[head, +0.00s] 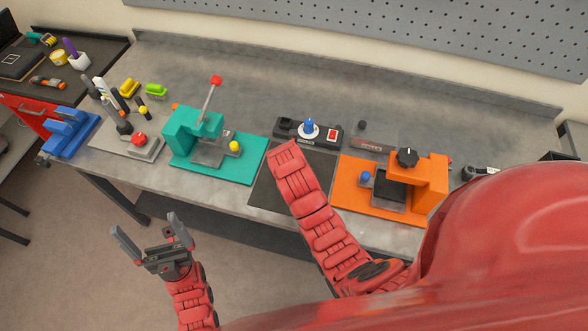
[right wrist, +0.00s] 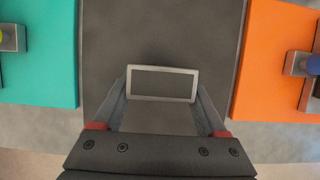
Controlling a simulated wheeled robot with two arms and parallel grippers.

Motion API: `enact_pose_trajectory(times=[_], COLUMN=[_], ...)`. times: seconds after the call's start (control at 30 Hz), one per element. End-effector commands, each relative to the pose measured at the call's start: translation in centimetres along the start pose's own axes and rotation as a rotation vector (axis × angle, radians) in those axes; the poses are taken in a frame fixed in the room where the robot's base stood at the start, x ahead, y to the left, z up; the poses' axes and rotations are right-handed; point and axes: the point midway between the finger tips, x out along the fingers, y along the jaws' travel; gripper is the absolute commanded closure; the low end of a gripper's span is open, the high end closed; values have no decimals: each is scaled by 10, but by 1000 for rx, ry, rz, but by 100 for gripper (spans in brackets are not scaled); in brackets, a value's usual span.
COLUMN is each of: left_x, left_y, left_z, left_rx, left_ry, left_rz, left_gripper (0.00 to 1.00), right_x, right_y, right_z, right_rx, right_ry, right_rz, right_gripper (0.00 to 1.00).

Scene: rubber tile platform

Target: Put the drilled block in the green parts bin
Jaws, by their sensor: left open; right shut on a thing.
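My right gripper (right wrist: 163,98) is shut on a grey block (right wrist: 164,70) with a pale rim and darker top face, which I take for the drilled block. No holes can be made out. It is over the dark mat; whether it touches the mat cannot be told. In the head view my right forearm hides both this gripper and the block. A small lime green thing (head: 156,90) at the back left of the bench looks like the green parts bin; its inside is too small to make out. My left gripper (head: 150,238) is open and empty, in front of the bench.
The dark mat (head: 262,196) lies between a teal press (head: 232,168) with a red-knobbed lever and an orange fixture (head: 432,178). The bench behind the teal press is largely clear.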

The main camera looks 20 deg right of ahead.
Motion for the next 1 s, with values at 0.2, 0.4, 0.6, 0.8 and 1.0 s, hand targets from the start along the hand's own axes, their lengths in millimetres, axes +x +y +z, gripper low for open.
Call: enact_pose_trajectory(times=[0.2,0.4,0.6,0.8,1.0], left_x=[0,0,-3,-15,24], left_y=[0,0,0,1,-1], left_z=[0,0,0,2,-4], left_rx=[0,0,0,0,0], left_ry=[0,0,0,0,0], left_rz=[0,0,0,0,0], left_gripper=[0,0,0,0,0], right_x=[2,2,-2,-25,-86], right_y=[0,0,0,1,0], right_z=[0,-1,0,0,4], right_rx=[0,0,1,1,-2], right_ry=[-1,0,-1,-5,1], right_rz=[1,0,1,4,1], right_gripper=[9,0,0,0,0])
